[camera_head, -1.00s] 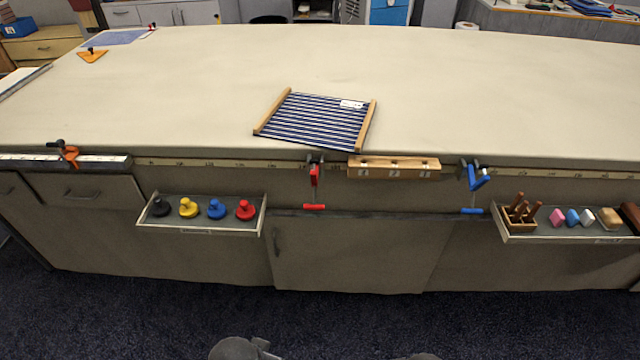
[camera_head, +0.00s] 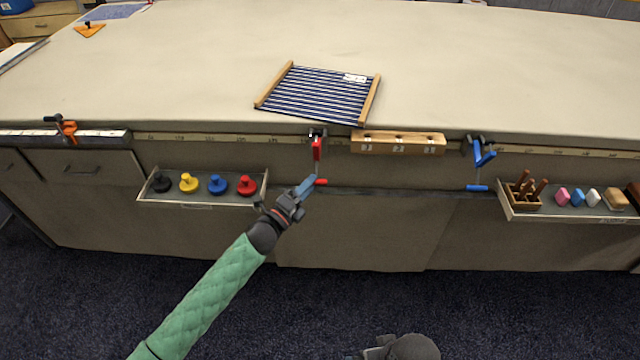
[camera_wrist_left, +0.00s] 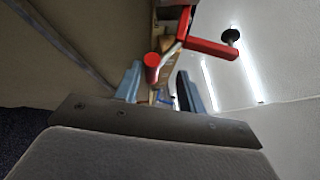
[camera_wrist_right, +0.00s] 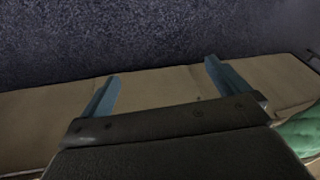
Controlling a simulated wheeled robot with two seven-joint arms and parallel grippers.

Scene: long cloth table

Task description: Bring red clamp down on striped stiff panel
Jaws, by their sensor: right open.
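The red clamp (camera_head: 317,150) sits on the table's front edge, its red cross handle hanging below. In the left wrist view the red clamp (camera_wrist_left: 206,46) is just ahead of the fingers, with the round end of its handle near the left finger. My left gripper (camera_head: 302,188) is open at that handle; I cannot tell whether it touches. The fingers also show in the left wrist view (camera_wrist_left: 163,88). The striped stiff panel (camera_head: 318,92), navy and white with wooden side strips, lies on the table behind the clamp, apart from it. My right gripper (camera_wrist_right: 160,82) is open and empty.
A wooden numbered block (camera_head: 397,143) and a blue clamp (camera_head: 482,155) are on the front edge to the right. An orange clamp (camera_head: 67,131) is at the left. A tray of knobs (camera_head: 200,201) and a tray of tools (camera_head: 545,213) stick out below. The tabletop (camera_head: 480,70) is mostly clear.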

